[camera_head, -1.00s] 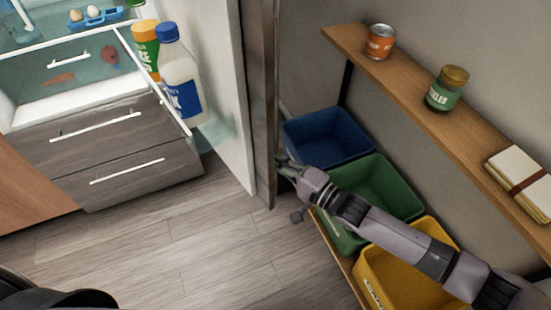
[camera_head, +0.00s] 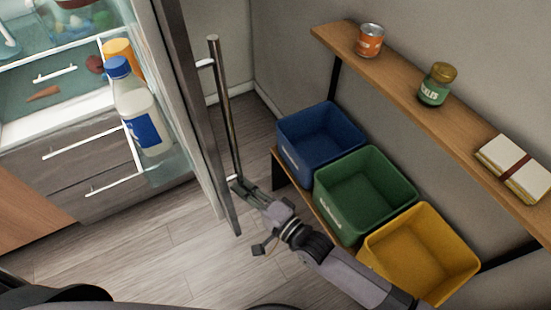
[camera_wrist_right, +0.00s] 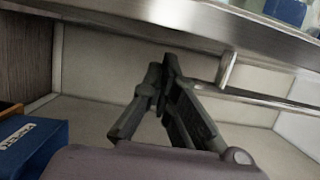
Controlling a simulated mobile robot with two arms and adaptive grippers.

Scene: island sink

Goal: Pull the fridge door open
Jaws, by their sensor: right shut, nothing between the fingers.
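The fridge door (camera_head: 190,110) stands open, seen nearly edge-on in the head view, with the fridge interior to its left. Its long metal handle (camera_head: 224,110) is on the outer, right side. My right gripper (camera_head: 238,187) is shut and empty at the lower end of the handle, close to the door's outer face; contact is hard to tell. In the right wrist view its fingers (camera_wrist_right: 165,70) are together, below the door (camera_wrist_right: 190,18). The handle (camera_wrist_right: 275,102) and its mount (camera_wrist_right: 228,68) show to the right of the fingers. My left gripper is out of view.
A bottle (camera_head: 142,112) stands in the door's inner shelf. Blue (camera_head: 320,145), green (camera_head: 365,190) and yellow (camera_head: 420,255) bins stand right of the door. A wooden shelf (camera_head: 400,75) runs above them. Bare floor (camera_head: 200,262) lies in front.

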